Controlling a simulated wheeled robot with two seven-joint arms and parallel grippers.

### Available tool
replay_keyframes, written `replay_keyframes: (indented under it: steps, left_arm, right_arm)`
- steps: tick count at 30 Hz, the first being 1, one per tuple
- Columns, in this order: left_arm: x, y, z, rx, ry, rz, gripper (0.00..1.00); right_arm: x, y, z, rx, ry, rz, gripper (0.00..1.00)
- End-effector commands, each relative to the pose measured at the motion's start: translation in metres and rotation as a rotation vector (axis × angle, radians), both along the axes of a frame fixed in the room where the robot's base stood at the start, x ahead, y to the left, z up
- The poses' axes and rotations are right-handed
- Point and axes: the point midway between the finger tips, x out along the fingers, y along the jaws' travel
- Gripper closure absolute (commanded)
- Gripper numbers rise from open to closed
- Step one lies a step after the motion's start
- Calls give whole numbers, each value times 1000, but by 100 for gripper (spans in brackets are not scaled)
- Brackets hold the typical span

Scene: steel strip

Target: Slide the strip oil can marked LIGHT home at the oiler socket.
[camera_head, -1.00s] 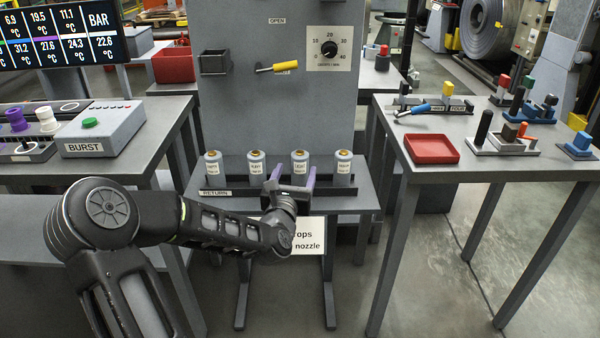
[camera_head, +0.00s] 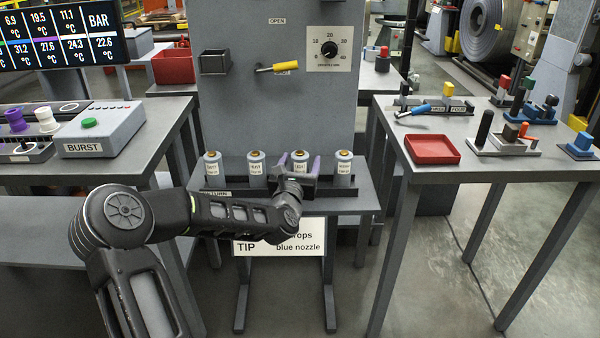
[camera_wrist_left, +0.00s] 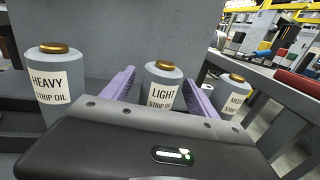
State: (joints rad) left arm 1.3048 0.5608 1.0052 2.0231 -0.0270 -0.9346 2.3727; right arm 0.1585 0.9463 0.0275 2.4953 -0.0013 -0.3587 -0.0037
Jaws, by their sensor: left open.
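The LIGHT oil can (camera_head: 300,158) stands upright in the rack, a grey-blue can with a brass cap. In the left wrist view the LIGHT can (camera_wrist_left: 162,84) stands between the two purple fingers. My left gripper (camera_head: 299,166) is open, one finger on each side of the can, with gaps visible; its near side is partly hidden by the gripper. A dark square holder (camera_head: 214,62) is fixed on the grey panel at upper left; I cannot tell whether it is the oiler socket. My right gripper is not in view.
The HEAVY can (camera_head: 256,167) and the can whose label starts MED (camera_wrist_left: 232,94) stand close on either side. Another can (camera_head: 213,164) is at the far left of the rack. A yellow-handled lever (camera_head: 284,67) sticks out above. A red tray (camera_head: 432,149) lies on the right table.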

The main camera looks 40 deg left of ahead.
Motion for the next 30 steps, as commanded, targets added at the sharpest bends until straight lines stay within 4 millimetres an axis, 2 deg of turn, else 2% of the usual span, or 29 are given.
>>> replay_keyframes:
  steps: [13,30]
  left_arm:
    - [0,0,0,0,0,0,33]
    - [0,0,0,0,0,0,79]
  right_arm:
    - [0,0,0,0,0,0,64]
    - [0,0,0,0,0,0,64]
